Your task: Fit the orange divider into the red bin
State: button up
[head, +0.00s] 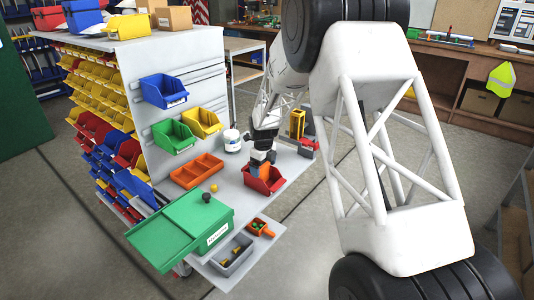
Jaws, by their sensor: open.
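The red bin (272,184) stands on the grey worktop, near its right side. The orange divider (261,168) shows as a small upright patch at the bin's back left, directly under my gripper. It appears to be at least partly inside the bin; its lower edge is hidden by the bin's front wall. My gripper (262,158) points down over the bin, open, with its fingertips at or just above the divider's top. The fingers are too small to tell whether they touch it.
An orange compartment tray (197,170) and a white tub (232,140) stand left of the bin. A green case (190,228), a grey tray (232,255) and an orange scoop (261,228) lie in front. A yellow device (297,123) stands behind right.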

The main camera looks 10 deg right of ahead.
jog(key=d+r+n, duration=0.3)
jog(key=r+n, duration=1.1)
jog(key=shift+w+d+r, duration=0.2)
jog(key=shift+w+d, duration=0.15)
dwell(1.6)
jog(key=shift+r, duration=0.1)
dwell(0.4)
